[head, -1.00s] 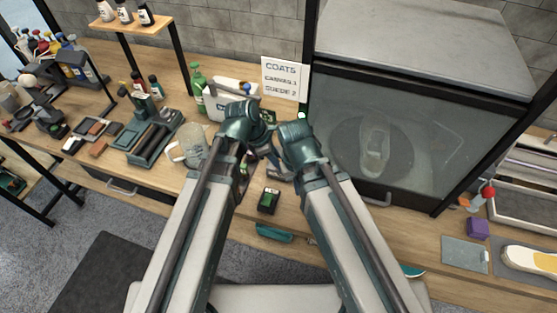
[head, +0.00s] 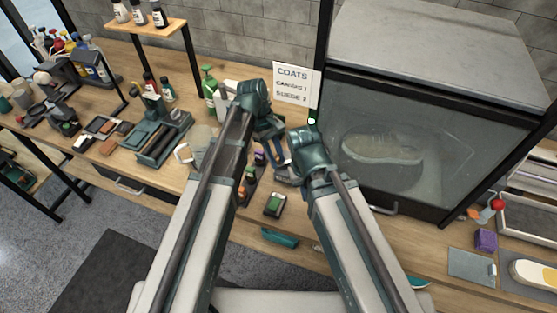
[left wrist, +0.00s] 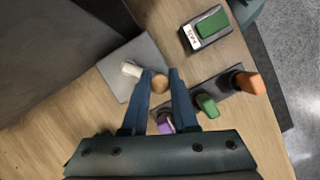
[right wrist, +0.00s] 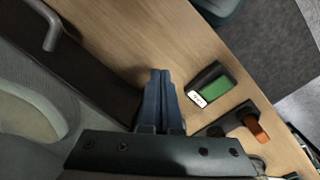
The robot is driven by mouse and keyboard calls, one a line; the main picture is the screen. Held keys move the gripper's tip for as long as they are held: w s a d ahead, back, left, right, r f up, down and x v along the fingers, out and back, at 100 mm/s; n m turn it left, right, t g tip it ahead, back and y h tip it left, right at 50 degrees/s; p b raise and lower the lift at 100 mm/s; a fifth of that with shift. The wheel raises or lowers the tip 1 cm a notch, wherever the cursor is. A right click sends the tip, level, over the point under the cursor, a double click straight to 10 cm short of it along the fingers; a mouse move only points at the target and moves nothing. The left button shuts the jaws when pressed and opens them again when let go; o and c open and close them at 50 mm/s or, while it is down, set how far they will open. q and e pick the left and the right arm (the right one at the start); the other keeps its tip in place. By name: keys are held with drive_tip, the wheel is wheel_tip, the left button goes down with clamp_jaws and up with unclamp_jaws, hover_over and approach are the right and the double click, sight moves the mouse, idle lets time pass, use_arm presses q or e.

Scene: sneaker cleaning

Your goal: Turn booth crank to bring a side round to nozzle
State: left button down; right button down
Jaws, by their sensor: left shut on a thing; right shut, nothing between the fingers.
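The booth (head: 432,110) stands at the right with a glass front. Behind the glass a pale sneaker (head: 382,149) shows side-on; part of it also shows in the right wrist view (right wrist: 28,110). My left gripper (head: 274,152) is beside the booth's left side. In the left wrist view its fingers are shut on a round tan knob (left wrist: 159,84), which looks like the crank's handle. A white cylinder (left wrist: 131,69) is close by; the rest of the crank is hidden. My right gripper (right wrist: 160,75) is shut and empty, over the table in front of the booth.
A small device with a green top (head: 275,204) lies on the table before the grippers. A dark rack (left wrist: 225,90) holds purple, green and orange pieces. A coats sign (head: 292,84) stands behind. The booth's front handle (right wrist: 50,32) sticks out near my right gripper.

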use_arm(q)
drive_tip(key=shift+w+m+g+y, duration=0.25)
drive_tip(key=shift+w+m+y, duration=0.25)
drive_tip(key=shift+m, duration=0.75)
drive_tip(key=shift+w+m+g+y, duration=0.3)
drive_tip(key=shift+w+m, duration=0.35)
drive_tip(key=shift+m, duration=0.65)
drive_tip(key=shift+w+m+g+y, duration=0.15)
drive_tip(key=shift+w+m+y, duration=0.4)
drive_tip(key=shift+m, duration=0.7)
drive_tip(key=c, duration=0.7)
unclamp_jaws()
drive_tip(key=shift+r, duration=0.1)
use_arm(e)
drive_tip(key=shift+r, duration=0.1)
use_arm(q)
drive_tip(key=p+v, duration=1.2)
drive_tip(key=v, duration=0.1)
drive_tip(key=shift+w+r+p, duration=0.15)
drive_tip(key=shift+r+p, duration=0.15)
drive_tip(key=shift+p, duration=0.1)
use_arm(e)
wheel_tip(320, 180, up, 13)
drive_tip(key=shift+f, duration=0.2)
